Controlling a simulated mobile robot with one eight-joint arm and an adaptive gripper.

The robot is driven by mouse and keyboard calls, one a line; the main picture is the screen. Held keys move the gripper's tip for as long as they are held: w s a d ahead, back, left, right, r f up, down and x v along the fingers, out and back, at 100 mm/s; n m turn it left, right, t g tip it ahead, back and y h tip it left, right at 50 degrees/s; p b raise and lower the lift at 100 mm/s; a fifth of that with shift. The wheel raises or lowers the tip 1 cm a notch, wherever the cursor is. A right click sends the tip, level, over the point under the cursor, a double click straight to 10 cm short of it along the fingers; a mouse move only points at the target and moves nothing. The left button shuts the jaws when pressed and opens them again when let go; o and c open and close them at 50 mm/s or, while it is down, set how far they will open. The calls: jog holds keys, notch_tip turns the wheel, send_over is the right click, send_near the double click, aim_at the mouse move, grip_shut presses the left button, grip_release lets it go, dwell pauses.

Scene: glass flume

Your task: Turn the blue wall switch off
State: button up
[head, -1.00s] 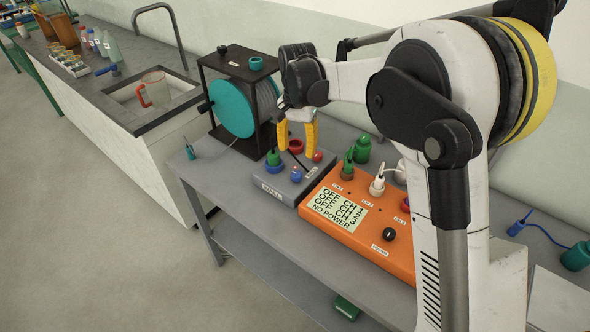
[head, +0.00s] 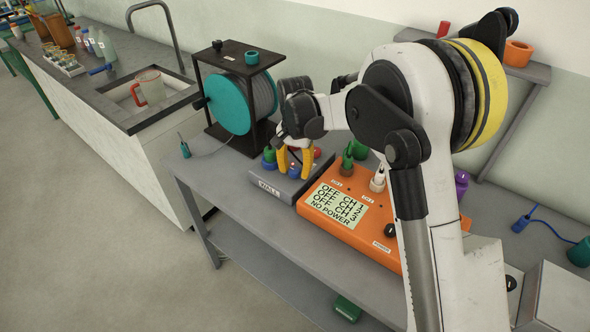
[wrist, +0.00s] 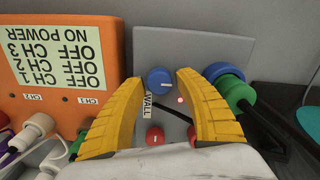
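The grey box labelled WALL (head: 264,185) lies on the bench in the head view. Its blue switch (wrist: 160,81) is a round knob with a white mark, seen near the top middle of the wrist view. A small red light (wrist: 180,99) glows beside it. My gripper (head: 295,173) is low over the box with yellow fingers apart. In the wrist view the fingertips (wrist: 164,76) are on either side of the blue switch, with a visible gap on both sides. The switch is partly hidden by the fingers in the head view.
An orange power unit (head: 340,234) beside the box reads OFF for its channels and NO POWER. Green and blue plugs (wrist: 238,92) sit close beside one finger. A teal cable reel (head: 231,103) stands behind.

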grip_shut()
jog(key=shift+n, duration=0.3)
jog(key=n+p, duration=0.1)
jog(key=n, duration=0.2)
jog(key=shift+n, duration=0.3)
jog(key=n, duration=0.4)
jog(key=shift+a+p, duration=0.15)
jog(key=shift+p, duration=0.25)
jog(key=n, duration=0.5)
jog(key=n+p, duration=0.1)
jog(key=n, duration=0.3)
jog(key=shift+s+a+n, duration=0.1)
jog(key=shift+s+n, duration=0.05)
jog(key=shift+n, duration=0.15)
